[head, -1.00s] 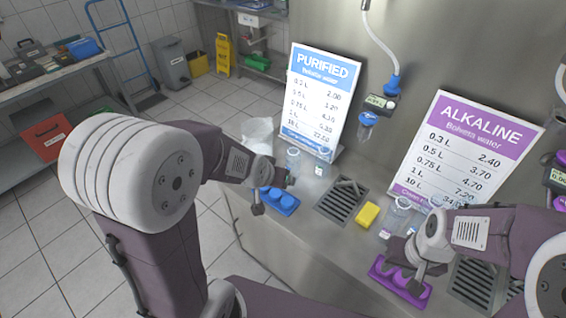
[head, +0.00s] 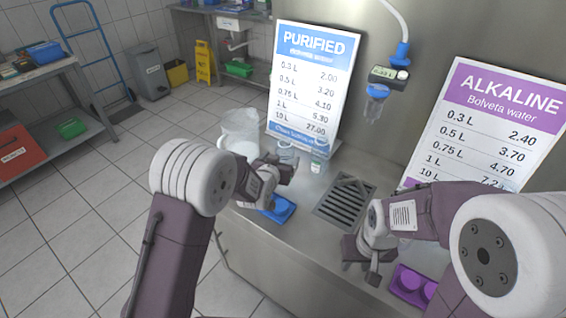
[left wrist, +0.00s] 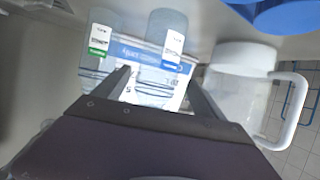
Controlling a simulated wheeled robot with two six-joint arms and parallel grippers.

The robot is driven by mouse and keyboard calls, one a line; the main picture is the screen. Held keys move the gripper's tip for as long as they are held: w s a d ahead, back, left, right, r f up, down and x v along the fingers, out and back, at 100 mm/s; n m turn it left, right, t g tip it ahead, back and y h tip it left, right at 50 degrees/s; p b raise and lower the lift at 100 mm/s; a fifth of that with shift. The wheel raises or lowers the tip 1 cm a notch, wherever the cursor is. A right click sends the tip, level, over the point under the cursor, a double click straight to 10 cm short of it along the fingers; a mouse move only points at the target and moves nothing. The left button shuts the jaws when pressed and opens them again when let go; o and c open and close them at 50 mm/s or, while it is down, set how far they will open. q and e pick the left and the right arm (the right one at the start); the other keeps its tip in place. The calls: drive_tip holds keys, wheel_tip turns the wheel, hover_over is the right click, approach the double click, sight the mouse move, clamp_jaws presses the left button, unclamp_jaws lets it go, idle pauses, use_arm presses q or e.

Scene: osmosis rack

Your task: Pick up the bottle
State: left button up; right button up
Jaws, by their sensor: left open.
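Two clear bottles stand on the steel counter before the PURIFIED sign. One has a blue label (left wrist: 170,42) and the other a green label (left wrist: 98,40). In the head view, the green-labelled bottle (head: 317,164) shows fully, while the other bottle (head: 287,154) is partly hidden behind my left gripper (head: 288,172). In the left wrist view, my left gripper (left wrist: 160,88) is open and empty, its fingers pointing towards the bottles; whether they touch is unclear. My right gripper (head: 362,262) hangs above the counter's front, its jaws unclear.
A large translucent jug with a handle (left wrist: 242,85) stands beside the bottles. A blue holder (head: 281,210) lies near the front edge, a purple holder (head: 405,283) at the right. A drain grate (head: 345,202) lies between. The PURIFIED sign (head: 314,85) and a dispenser nozzle (head: 375,105) stand behind.

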use_arm(q)
drive_tip(key=x, duration=0.6)
drive_tip(key=shift+d+r, duration=0.15)
drive_tip(key=shift+d, duration=0.1)
drive_tip(key=shift+r, duration=0.1)
drive_tip(key=shift+c, duration=0.3)
drive_tip(key=c, duration=1.3)
wheel_tip(320, 180, up, 10)
drive_tip(key=shift+p, duration=0.7)
drive_tip(key=shift+c, duration=0.2)
drive_tip(key=shift+s, duration=0.1)
